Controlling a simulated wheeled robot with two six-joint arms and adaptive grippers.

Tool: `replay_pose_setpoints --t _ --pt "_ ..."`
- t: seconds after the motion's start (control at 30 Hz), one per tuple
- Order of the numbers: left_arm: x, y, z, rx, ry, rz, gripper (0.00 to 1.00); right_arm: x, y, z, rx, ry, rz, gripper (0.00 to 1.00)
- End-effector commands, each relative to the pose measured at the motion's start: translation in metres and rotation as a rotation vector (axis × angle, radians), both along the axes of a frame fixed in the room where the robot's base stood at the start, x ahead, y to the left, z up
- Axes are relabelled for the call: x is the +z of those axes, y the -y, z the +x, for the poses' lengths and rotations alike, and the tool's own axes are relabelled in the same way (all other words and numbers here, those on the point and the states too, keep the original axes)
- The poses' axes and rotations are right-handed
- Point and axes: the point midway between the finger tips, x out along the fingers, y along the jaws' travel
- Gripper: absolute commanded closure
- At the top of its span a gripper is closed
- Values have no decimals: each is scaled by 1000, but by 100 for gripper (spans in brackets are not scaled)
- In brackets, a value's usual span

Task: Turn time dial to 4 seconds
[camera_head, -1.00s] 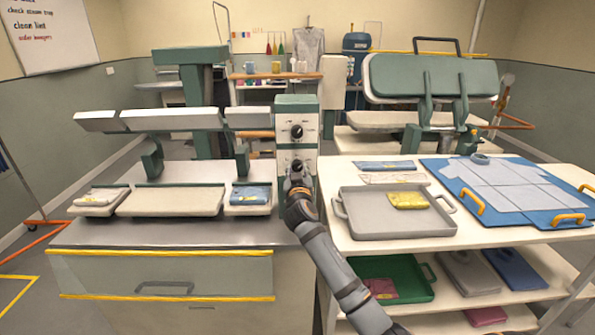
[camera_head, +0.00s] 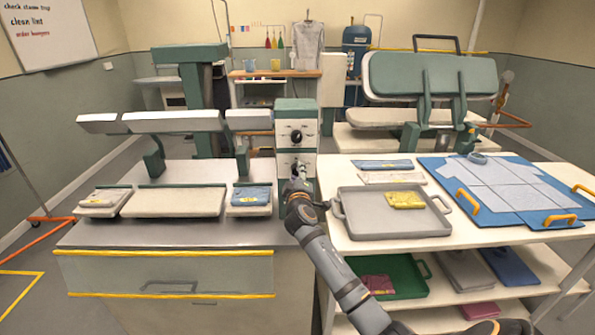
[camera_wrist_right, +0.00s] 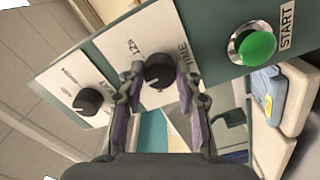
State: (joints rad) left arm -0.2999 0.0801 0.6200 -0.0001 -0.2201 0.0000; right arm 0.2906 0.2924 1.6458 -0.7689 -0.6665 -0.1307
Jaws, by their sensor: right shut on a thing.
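The control panel (camera_head: 309,145) stands upright between the press table and the right table. In the right wrist view the black time dial (camera_wrist_right: 158,70) sits on a white plate marked TIME, with a "12s" mark beside it. My right gripper (camera_wrist_right: 160,88) has one finger on each side of this dial and is shut on it. I cannot read the dial's setting. In the head view my right gripper (camera_head: 298,185) is at the panel's lower part and partly covers that area. My left gripper is not in view.
A second black dial marked HEAT (camera_wrist_right: 88,101) and a green START button (camera_wrist_right: 257,47) flank the time dial. The grey tray (camera_head: 352,222) lies close to the right of my gripper. The press pads (camera_head: 175,202) lie left of the panel.

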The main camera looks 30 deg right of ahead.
Motion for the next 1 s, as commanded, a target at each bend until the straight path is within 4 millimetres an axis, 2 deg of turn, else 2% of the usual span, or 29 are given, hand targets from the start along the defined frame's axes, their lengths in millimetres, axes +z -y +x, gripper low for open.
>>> replay_pose_setpoints --t 0.6,1.0 --pt "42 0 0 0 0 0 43 2 0 0 0 -309 -494 98" --pt "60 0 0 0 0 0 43 1 0 -1 1 -465 -750 98"
